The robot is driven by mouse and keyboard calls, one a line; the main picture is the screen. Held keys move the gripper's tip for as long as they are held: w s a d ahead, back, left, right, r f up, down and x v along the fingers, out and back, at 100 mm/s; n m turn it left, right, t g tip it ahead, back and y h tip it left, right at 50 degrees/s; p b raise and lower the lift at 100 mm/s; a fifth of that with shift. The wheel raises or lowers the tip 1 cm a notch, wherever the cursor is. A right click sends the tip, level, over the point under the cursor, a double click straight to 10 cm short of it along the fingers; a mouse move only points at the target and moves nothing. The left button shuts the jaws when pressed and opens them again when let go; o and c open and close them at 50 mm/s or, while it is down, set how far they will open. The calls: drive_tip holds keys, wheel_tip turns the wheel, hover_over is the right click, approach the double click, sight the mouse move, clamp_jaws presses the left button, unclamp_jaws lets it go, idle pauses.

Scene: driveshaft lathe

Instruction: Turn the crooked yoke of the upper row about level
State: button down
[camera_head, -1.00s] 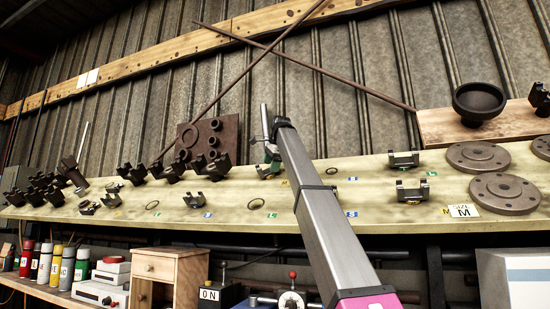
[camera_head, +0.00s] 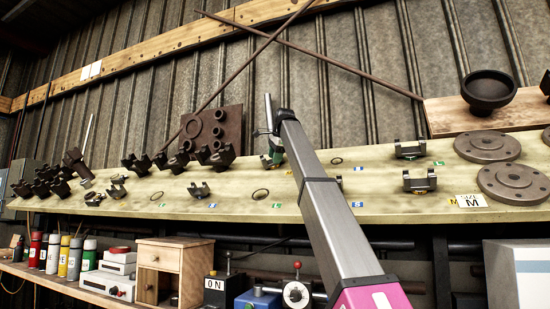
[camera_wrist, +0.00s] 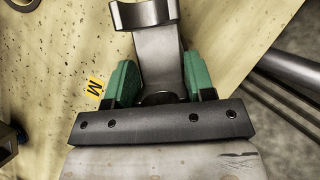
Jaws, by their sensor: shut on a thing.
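A grey metal yoke (camera_wrist: 158,62) sits between the green fingers of my gripper (camera_wrist: 163,84) in the wrist view, and the gripper is shut on it. Its curved fork end points to the top of that view; its lower part is hidden by the jaw. In the head view my gripper (camera_head: 272,156) is at the upper row on the pale bench top (camera_head: 330,195), and the arm hides most of the held yoke. Another upper-row yoke (camera_head: 410,150) stands to the right, looking about level. A yellow M label (camera_wrist: 95,87) lies beside the left finger.
Lower-row yokes (camera_head: 420,182) stand nearer the bench's front edge. Flanged discs (camera_head: 514,183) lie at the right, with dark yokes (camera_head: 140,164) grouped at the left. A dark plate with rings (camera_head: 213,130) leans behind.

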drive_tip(key=shift+s+r, duration=0.15)
drive_tip(key=m+t, duration=0.2)
drive_tip(key=m, duration=0.1)
drive_tip(key=shift+s+m+y, duration=0.1)
drive_tip(key=shift+m+y, duration=0.2)
drive_tip(key=shift+m, duration=0.1)
drive_tip(key=shift+r+m+t, duration=0.15)
drive_tip(key=shift+m+t, duration=0.25)
drive_tip(key=shift+m, duration=0.4)
drive_tip(key=shift+w, duration=0.2)
drive_tip(key=shift+a+r+m+t, duration=0.1)
drive_tip(key=shift+m+t, duration=0.4)
drive_tip(key=shift+m, duration=0.2)
drive_tip(key=shift+w, duration=0.1)
drive_tip(key=shift+c, duration=2)
unclamp_jaws()
drive_tip(key=shift+w, duration=0.15)
drive_tip(key=shift+s+f, duration=0.25)
drive_tip(key=shift+f, duration=0.05)
